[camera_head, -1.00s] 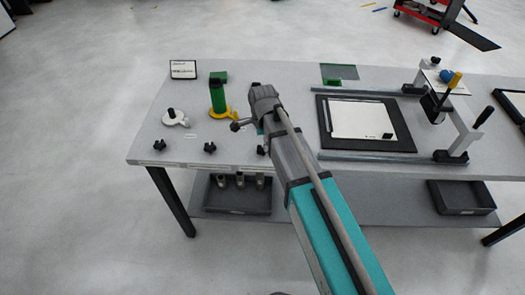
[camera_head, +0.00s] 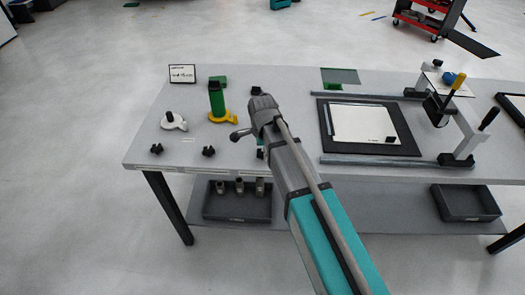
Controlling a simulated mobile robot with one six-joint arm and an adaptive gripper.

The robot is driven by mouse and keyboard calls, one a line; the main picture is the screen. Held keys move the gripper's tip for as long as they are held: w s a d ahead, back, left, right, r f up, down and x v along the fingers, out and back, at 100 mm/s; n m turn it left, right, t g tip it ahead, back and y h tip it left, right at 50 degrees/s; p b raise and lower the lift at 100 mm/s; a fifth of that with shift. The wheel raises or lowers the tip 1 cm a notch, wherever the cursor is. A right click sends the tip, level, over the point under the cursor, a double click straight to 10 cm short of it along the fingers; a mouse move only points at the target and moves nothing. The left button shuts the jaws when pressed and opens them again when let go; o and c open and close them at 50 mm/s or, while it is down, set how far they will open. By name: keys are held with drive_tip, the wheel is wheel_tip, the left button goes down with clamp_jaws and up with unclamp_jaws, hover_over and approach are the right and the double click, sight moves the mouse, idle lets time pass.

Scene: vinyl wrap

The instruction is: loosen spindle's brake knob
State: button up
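Two spindles stand at the left of the worktable. One has a bare black post on a white base (camera_head: 173,121). The other holds a green roll (camera_head: 216,102) on a yellow base (camera_head: 222,116). A black knob (camera_head: 156,149) sits at the front edge before the white base, and another black knob (camera_head: 208,152) before the yellow one. My arm's grey wrist is over the table, right of the green roll. A small grey part of my gripper (camera_head: 240,134) seems to show at its left, above and right of the second knob. Its fingers cannot be made out. My arm hides the area behind it, where a teal patch and a black top peek out.
A label card (camera_head: 183,74) stands at the back left. A black mat with a white sheet (camera_head: 362,123) lies between rails, with a gantry (camera_head: 455,115) at its right. Bins (camera_head: 237,203) sit on the lower shelf. A red cart (camera_head: 425,20) is far off.

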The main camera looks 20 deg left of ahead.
drive_tip(key=c, duration=1)
drive_tip(key=shift+n, duration=0.4)
drive_tip(key=n, duration=1.7)
drive_tip(key=shift+n, duration=0.4)
drive_tip(key=n, duration=0.5)
drive_tip(key=shift+n, duration=0.3)
